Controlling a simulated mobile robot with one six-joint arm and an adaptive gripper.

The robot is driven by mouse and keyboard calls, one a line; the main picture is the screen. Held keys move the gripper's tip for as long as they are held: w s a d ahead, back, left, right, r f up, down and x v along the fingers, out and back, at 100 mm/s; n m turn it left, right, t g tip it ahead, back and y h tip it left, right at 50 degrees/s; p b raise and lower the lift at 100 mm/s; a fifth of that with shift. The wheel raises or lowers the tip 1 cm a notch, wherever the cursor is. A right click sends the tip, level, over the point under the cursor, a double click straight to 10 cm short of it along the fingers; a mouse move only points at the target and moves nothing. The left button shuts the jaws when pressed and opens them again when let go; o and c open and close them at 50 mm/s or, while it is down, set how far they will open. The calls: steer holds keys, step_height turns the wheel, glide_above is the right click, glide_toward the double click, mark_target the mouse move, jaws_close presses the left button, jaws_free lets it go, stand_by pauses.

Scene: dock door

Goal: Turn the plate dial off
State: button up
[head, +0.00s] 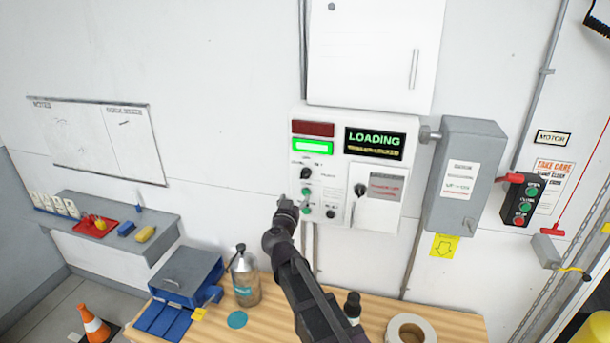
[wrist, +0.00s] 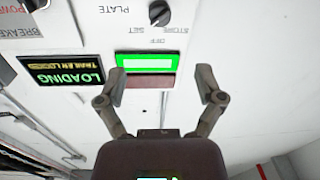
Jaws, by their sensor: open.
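The plate dial (wrist: 159,12) is a round black knob at the top edge of the wrist view, where the panel shows upside down. The words PLATE, STORE, OFF and SET are printed around it. Its exact pointer setting is hard to read. In the head view a small black dial (head: 306,173) sits below the lit green display on the white control panel (head: 298,150). My gripper (wrist: 162,84) is open and empty, its fingers either side of the green display in the wrist view, apart from the dial. In the head view my gripper (head: 287,205) is in front of the panel's lower left.
A LOADING screen (head: 375,142) and a key-switch door (head: 385,193) are right of the dial. A grey breaker box (head: 465,170) stands further right. A spray bottle (head: 244,278), a blue box (head: 188,275) and a tape roll (head: 410,326) are on the bench below.

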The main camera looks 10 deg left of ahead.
mark_target(304, 176)
steer(key=shift+w, duration=0.1)
steer(key=w, duration=1.3)
steer(key=shift+w, duration=0.35)
steer(key=shift+a, duration=0.1)
steer(key=c, duration=1.2)
